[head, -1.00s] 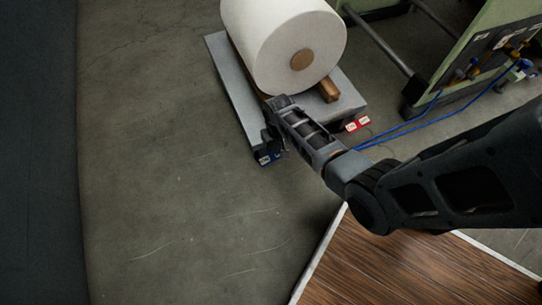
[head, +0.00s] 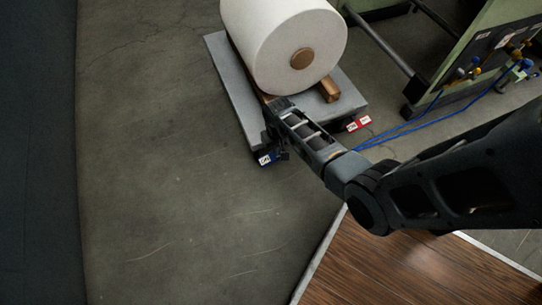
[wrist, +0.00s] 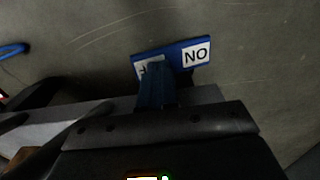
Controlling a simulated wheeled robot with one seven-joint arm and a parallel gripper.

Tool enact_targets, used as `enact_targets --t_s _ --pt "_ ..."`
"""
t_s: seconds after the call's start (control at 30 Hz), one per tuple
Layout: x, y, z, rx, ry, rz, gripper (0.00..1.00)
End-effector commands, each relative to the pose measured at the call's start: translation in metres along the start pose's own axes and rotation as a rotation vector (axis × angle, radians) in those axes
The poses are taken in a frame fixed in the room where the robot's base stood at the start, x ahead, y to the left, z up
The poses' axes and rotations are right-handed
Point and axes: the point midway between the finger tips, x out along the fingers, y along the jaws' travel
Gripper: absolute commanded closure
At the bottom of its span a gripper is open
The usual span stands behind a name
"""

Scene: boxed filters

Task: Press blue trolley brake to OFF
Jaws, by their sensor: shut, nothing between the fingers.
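The blue trolley brake (head: 268,158) is a small blue pedal low at the near corner of the grey trolley (head: 222,68). In the wrist view the blue brake (wrist: 174,51) shows two white labels, upside down. The right one reads ON and is clear; the left one is mostly covered. My gripper (head: 279,150) is at the brake, over its right part in the head view. In the wrist view the shut fingers of my gripper (wrist: 153,72) overlap the left label. They hold nothing. I cannot tell whether they touch the pedal.
A large white roll (head: 275,40) lies on the trolley against wooden chocks (head: 329,90). A red pedal (head: 358,123) with white labels sits at the trolley's right corner. Blue hoses (head: 410,128) run to a green machine at the right. The floor at left is clear.

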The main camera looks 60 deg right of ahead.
Motion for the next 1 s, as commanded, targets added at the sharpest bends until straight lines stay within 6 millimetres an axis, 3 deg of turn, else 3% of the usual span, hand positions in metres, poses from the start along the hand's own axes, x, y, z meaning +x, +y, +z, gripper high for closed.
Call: enact_targets --t_s 0.73,1.0 --pt "0.0113 -0.0007 0.0004 -0.001 -0.001 -0.001 1.0" --pt "0.002 -0.0004 0.0005 -0.001 -0.001 0.0 1.0"
